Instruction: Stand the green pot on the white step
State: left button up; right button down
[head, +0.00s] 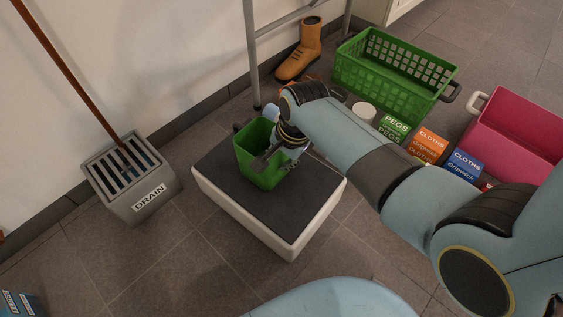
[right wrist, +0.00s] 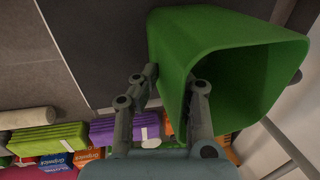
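The green pot (head: 252,155) is upright over the dark top of the white step (head: 278,238) in the head view. Its base appears to meet the top, but I cannot tell whether it bears weight there. My right gripper (head: 268,158) reaches in from the right and hides part of the pot. In the right wrist view, the pot (right wrist: 170,45) has its open mouth to the right. My right gripper's fingers (right wrist: 174,84) straddle its wall, one outside and one inside, and look closed on it. My left gripper is not in view.
A grey drain box (head: 138,205) with a brown pole stands left of the step. A green basket (head: 385,85), a pink crate (head: 520,140), and orange (head: 427,145) and blue (head: 462,168) boxes are to the right. A brown boot (head: 302,52) stands behind, near metal legs.

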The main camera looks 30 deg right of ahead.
dwell(0.3)
jog(key=c, duration=1.5)
grip_release()
